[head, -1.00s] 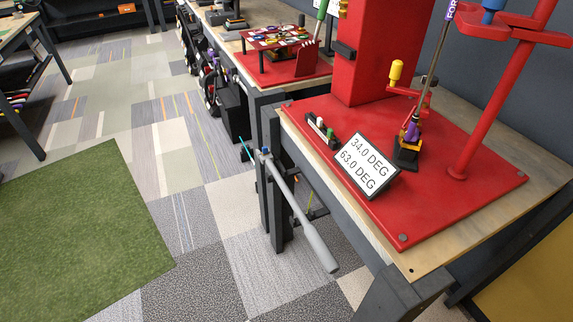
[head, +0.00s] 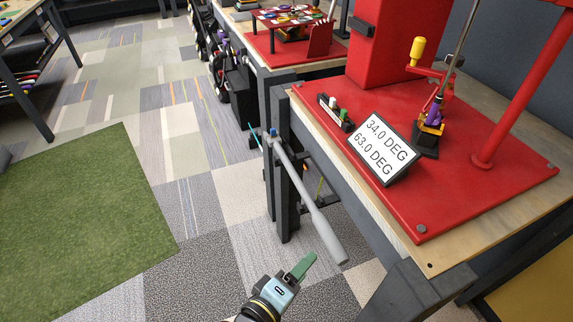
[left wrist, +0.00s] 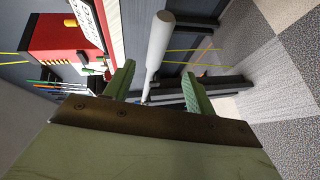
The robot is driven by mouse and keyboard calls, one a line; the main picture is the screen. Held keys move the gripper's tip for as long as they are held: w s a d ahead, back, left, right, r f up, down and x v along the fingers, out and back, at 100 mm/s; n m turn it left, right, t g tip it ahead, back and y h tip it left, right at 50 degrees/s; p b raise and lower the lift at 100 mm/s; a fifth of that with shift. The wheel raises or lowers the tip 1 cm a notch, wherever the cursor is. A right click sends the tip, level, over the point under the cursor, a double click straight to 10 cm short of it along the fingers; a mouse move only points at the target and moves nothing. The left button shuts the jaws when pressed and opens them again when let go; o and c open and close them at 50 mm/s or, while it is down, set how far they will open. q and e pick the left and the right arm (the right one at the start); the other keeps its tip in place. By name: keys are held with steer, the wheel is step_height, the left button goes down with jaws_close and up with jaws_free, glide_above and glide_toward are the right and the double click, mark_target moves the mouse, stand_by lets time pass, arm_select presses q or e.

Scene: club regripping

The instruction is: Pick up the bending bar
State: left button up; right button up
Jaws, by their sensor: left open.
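The bending bar (head: 310,198) is a long grey bar with a thicker, lighter grip at its lower end. In the head view it hangs slantwise beside the workbench's left side, its upper end at a dark post. My left gripper (head: 303,266) is at the bottom of the head view, just left of and below the bar's thick end, apart from it. In the left wrist view the green fingers (left wrist: 155,88) are spread, and the bar (left wrist: 157,45) shows beyond them, between their directions. No contact shows. My right gripper is not in view.
The workbench (head: 410,246) has a red plate (head: 465,195) with an angle display (head: 384,147) and a clamped club. Dark bench legs and a post (head: 284,190) stand close to the bar. Open carpet lies left, with a green mat (head: 85,220).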

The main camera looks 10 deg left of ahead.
mark_target(332, 234)
arm_select(q)
steer(key=x, duration=0.4)
steer(key=b+x, duration=0.1)
steer(key=x, duration=0.2)
steer(key=shift+w+r, duration=0.1)
steer(key=shift+r, duration=0.15)
steer(key=b+x, duration=0.1)
steer(key=x, duration=0.4)
steer(key=shift+w, duration=0.25)
steer(key=shift+w+d, duration=0.15)
steer(key=shift+w, duration=0.15)
steer(key=c, duration=1)
jaws_close()
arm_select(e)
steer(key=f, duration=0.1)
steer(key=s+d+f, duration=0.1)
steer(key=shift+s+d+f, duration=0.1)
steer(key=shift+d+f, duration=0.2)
